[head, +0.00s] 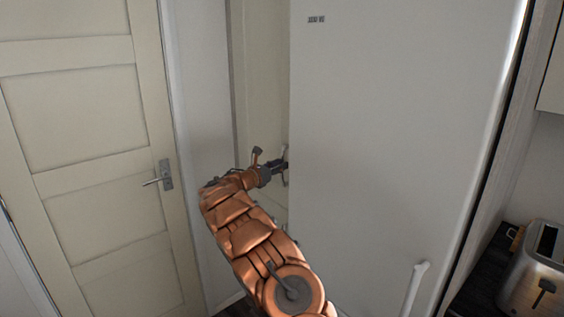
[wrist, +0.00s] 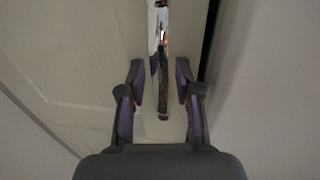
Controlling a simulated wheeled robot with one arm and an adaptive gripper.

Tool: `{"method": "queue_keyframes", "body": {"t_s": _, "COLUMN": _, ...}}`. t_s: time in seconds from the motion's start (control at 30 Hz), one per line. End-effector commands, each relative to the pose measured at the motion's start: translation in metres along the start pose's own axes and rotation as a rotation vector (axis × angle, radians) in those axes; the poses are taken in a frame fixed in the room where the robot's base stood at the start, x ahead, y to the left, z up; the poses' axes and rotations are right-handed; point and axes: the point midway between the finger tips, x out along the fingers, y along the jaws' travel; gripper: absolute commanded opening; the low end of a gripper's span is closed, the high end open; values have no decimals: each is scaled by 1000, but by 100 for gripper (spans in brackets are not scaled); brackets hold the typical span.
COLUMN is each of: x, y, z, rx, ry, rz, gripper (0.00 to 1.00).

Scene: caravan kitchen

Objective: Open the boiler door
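A narrow cream door (head: 262,92), which appears to be the boiler door, stands between the grey wall and a large white cabinet front. It also fills the left and middle of the wrist view (wrist: 70,60). Its shiny vertical handle (wrist: 158,25) hangs down between my fingers in the wrist view; in the head view part of the handle (head: 285,178) shows beside my fingertips. My gripper (head: 281,166) is at the handle. In the wrist view my gripper (wrist: 160,85) is open, one finger each side of the handle's lower part, with gaps visible. Contact is not clear.
The large white front (head: 400,130) stands close on the right, with a white handle (head: 415,288) low down. A panelled door (head: 85,150) with a lever handle (head: 162,176) is at the left. A toaster (head: 538,272) sits on a dark counter at the lower right.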

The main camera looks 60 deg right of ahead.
Motion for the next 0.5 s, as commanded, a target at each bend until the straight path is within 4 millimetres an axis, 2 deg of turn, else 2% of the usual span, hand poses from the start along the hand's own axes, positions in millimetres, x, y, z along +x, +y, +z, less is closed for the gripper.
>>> {"method": "queue_keyframes", "body": {"t_s": 0.2, "x": 15, "y": 0, "z": 3, "rx": 4, "ry": -2, "rz": 1, "gripper": 33}}
{"method": "queue_keyframes", "body": {"t_s": 0.5, "x": 20, "y": 0, "z": 2, "rx": 2, "ry": -2, "rz": 0, "gripper": 33}}
